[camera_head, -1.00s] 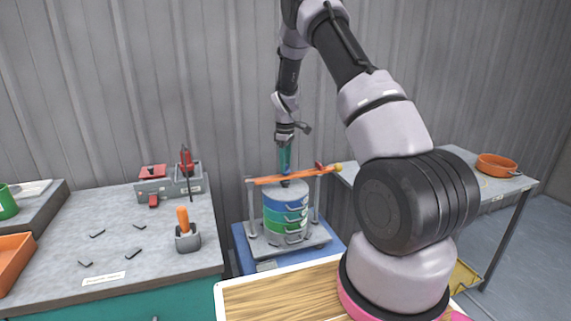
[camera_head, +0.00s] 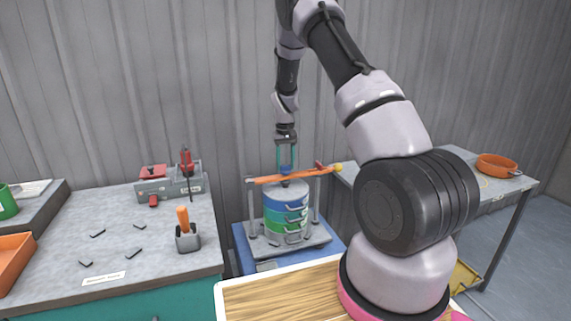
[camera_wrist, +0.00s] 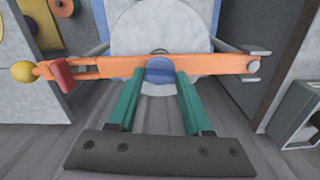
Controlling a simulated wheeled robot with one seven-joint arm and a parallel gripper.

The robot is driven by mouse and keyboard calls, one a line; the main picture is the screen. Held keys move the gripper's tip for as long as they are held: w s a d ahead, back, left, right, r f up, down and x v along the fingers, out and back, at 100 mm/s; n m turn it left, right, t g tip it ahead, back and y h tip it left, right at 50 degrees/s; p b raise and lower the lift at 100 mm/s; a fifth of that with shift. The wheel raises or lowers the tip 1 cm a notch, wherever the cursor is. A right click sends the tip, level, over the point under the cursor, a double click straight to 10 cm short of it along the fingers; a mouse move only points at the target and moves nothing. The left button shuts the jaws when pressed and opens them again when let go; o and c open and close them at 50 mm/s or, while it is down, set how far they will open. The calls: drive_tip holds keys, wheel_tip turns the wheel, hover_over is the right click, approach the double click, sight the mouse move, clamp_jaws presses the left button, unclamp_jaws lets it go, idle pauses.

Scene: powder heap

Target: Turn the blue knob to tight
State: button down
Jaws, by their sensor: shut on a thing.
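The blue knob (camera_wrist: 160,70) sits at the middle of an orange clamp bar (camera_wrist: 112,68) in the wrist view. It also shows small in the head view (camera_head: 287,169), above a stack of blue, green and grey round sieves (camera_head: 286,204). My gripper (camera_wrist: 158,78) points down from above, with one green finger on each side of the knob, and is shut on it. The orange bar lies across the top of the stack between two upright posts. A red lever and a yellow ball (camera_wrist: 23,71) are at one end of the bar. The knob's marking cannot be read.
The stack stands on a grey plate (camera_head: 319,238) on a blue stand. A grey workbench (camera_head: 160,255) at left holds a toolbox (camera_head: 168,185) and an orange-handled tool in a cup (camera_head: 187,238). An orange pan (camera_head: 497,166) is on the right table.

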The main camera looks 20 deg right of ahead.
drive_tip(key=m, duration=0.5)
drive_tip(key=shift+m, duration=0.3)
drive_tip(key=m, duration=0.4)
drive_tip(key=shift+m, duration=0.4)
drive_tip(key=shift+c, duration=1.6)
unclamp_jaws()
wheel_tip(320, 180, up, 11)
